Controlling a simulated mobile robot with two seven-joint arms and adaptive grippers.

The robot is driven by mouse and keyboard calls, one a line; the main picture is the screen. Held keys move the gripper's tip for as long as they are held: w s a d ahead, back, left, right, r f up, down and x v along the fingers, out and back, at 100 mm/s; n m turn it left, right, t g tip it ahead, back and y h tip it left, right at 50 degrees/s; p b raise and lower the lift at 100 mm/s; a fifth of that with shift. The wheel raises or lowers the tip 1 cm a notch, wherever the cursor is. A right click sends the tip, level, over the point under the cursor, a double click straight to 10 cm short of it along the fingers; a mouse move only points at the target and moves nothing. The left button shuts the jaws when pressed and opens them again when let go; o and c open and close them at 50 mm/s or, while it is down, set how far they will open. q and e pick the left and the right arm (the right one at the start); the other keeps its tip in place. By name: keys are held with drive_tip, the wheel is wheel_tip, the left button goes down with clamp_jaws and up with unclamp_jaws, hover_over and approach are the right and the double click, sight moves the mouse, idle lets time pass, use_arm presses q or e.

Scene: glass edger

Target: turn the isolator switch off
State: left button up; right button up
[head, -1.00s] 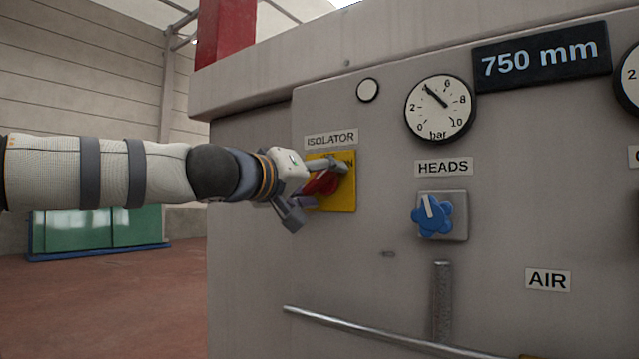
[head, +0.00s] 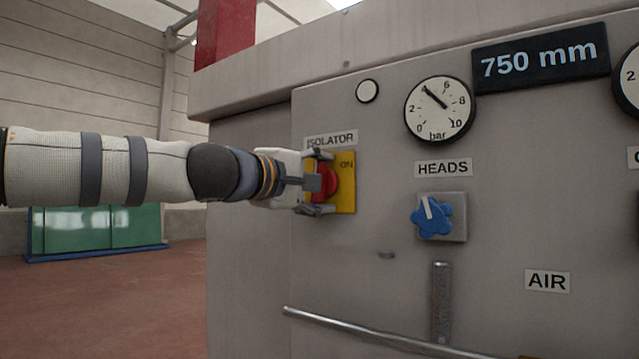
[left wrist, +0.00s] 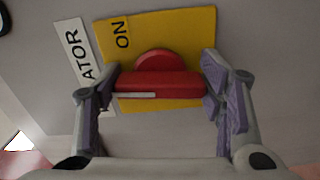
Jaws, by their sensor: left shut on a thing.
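The isolator switch is a red knob (head: 331,181) with a raised grip bar, on a yellow plate (head: 346,198) under the ISOLATOR label (head: 331,139). ON is printed at the plate's upper right. My left gripper (head: 321,183) is shut on the knob, one finger above and one below. In the left wrist view, the red bar (left wrist: 165,84) lies between the two fingers, its ends against the pads. A white mark on it runs toward the left finger, which is the top side in the head view. The bar stands about upright. My right gripper is not in view.
The grey machine panel carries a blue HEADS knob (head: 432,217), a bar gauge (head: 439,109) and a 750 mm display (head: 541,58) to the right. A metal rail (head: 380,333) crosses below. Left of the machine is open floor (head: 110,305).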

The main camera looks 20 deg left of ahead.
use_arm(q)
drive_tip(key=shift+n, duration=0.5)
idle(0.3)
drive_tip(key=o, duration=1.2)
drive_tip(key=shift+c, duration=0.2)
drive_tip(key=v, duration=1.2)
